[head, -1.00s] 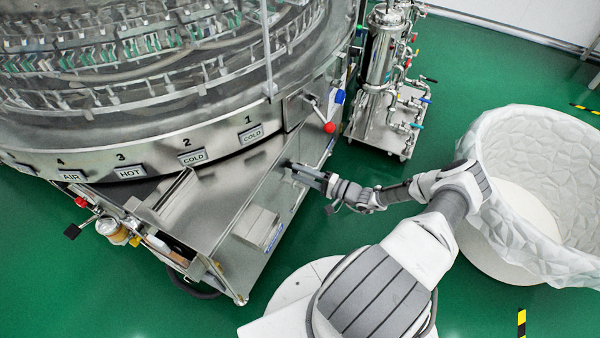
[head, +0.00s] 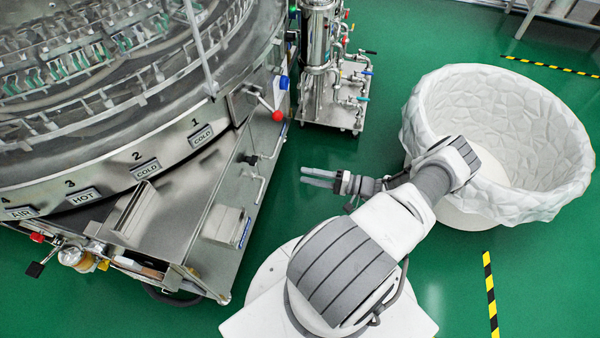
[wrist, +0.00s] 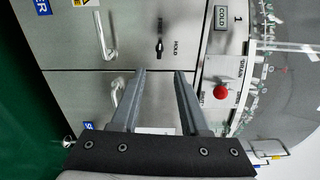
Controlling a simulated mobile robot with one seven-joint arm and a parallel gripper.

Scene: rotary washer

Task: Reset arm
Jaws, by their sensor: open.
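My gripper (head: 319,177) is open and empty in the head view. It points left toward the washer's front with green floor below it, apart from the machine. My arm is partly folded, with its elbow in front of the white basin. In the wrist view my gripper (wrist: 162,72) shows two parallel grey fingers spread apart with nothing between them. Beyond them are the washer's steel panels with a door handle (wrist: 106,37), a black latch (wrist: 159,47) marked HOLD and a red knob (wrist: 220,92).
The rotary washer (head: 165,172) with its steel bench fills the left. A piping skid (head: 330,105) stands behind. A large white faceted basin (head: 545,190) stands to the right, close to my elbow. Green floor is clear between the washer and my arm. Striped tape (head: 490,290) marks the floor.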

